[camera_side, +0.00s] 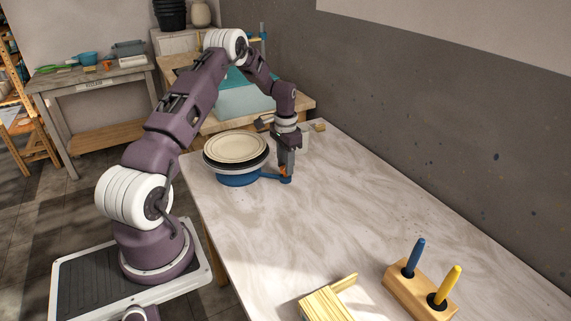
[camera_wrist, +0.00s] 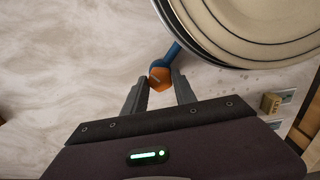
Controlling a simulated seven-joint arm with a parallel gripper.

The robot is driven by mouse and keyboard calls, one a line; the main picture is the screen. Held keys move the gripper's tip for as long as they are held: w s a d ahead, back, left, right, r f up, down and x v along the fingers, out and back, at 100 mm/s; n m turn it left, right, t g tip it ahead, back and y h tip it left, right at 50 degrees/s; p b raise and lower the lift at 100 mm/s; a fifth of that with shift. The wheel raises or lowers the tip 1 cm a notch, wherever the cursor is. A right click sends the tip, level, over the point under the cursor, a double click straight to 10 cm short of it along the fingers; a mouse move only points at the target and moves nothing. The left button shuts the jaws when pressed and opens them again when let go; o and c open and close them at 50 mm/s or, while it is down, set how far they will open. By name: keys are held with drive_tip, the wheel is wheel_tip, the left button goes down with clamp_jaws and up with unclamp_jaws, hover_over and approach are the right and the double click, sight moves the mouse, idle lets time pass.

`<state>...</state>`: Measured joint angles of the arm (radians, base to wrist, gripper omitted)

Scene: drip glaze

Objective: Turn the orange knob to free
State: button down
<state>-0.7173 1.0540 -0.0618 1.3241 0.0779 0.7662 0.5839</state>
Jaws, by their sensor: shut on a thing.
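The orange knob (camera_wrist: 160,77) sits at the end of a blue arm (camera_wrist: 173,52) that reaches out from the blue turntable base (camera_side: 238,178). In the side view the knob (camera_side: 283,171) is mostly hidden by my gripper (camera_side: 285,170). In the wrist view my gripper (camera_wrist: 160,92) points down with its two fingers on either side of the knob, shut on it. A cream plate (camera_side: 237,148) lies on the dark wheel head (camera_side: 208,163) above the blue base, close beside my gripper. The knob's exact turn position cannot be told.
A wooden block (camera_side: 411,290) with a blue and a yellow tool stands at the front right. A wooden object (camera_side: 327,303) lies at the front edge. The pale table (camera_side: 330,220) between is clear. A small tan block (camera_side: 319,127) sits at the back.

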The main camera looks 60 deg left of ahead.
drive_tip(key=n, duration=0.5)
drive_tip(key=shift+n, duration=2.5)
drive_tip(key=c, duration=1)
unclamp_jaws()
wheel_tip(320, 180, up, 7)
drive_tip(key=shift+r, duration=0.1)
